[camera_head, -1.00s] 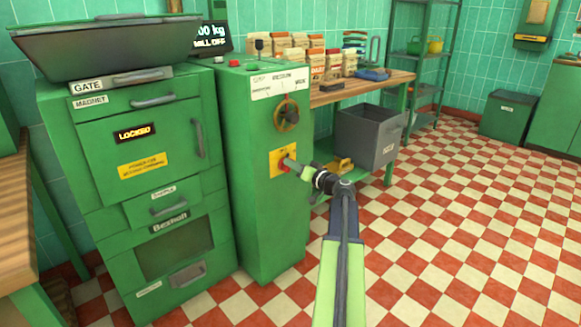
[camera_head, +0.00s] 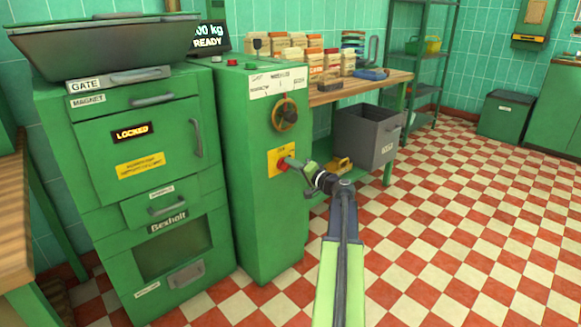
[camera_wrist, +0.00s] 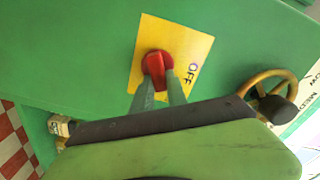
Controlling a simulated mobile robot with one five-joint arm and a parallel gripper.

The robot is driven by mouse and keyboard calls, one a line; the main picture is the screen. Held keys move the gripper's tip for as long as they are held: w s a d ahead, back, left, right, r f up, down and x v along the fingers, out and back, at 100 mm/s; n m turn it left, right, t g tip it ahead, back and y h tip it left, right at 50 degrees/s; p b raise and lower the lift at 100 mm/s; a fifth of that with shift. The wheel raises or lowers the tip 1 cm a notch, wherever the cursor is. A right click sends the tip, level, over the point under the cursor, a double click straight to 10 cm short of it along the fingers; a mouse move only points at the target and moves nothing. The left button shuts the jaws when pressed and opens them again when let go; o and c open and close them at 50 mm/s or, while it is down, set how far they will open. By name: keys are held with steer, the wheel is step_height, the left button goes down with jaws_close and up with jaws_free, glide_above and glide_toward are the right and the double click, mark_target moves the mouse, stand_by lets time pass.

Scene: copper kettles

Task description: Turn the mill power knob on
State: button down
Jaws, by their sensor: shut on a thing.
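The mill power knob is a red knob (camera_wrist: 155,66) on a yellow plate (camera_wrist: 190,40), fixed to the side of a green cabinet (camera_head: 255,215). In the wrist view the knob lies between my fingertips, and the word OFF stands on the plate beside it. My gripper (camera_wrist: 161,84) is shut on the knob; in the head view it (camera_head: 290,164) reaches the plate from the right. The display (camera_head: 208,37) on top of the machine reads READY under a kg figure partly cut off by the hopper.
A handwheel (camera_head: 286,115) sits above the knob on the same cabinet face. The green mill (camera_head: 150,190) with a LOCKED display stands to the left. A wooden bench (camera_head: 385,83) with several bags and a grey bin (camera_head: 365,138) are behind. The checkered floor at right is clear.

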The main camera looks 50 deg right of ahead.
steer(key=shift+w+a, duration=0.1)
steer(key=c, duration=1.3)
jaws_free()
steer(key=s, duration=1.1)
steer(key=s+a, duration=0.1)
steer(key=s, duration=0.5)
steer(key=shift+s, duration=0.25)
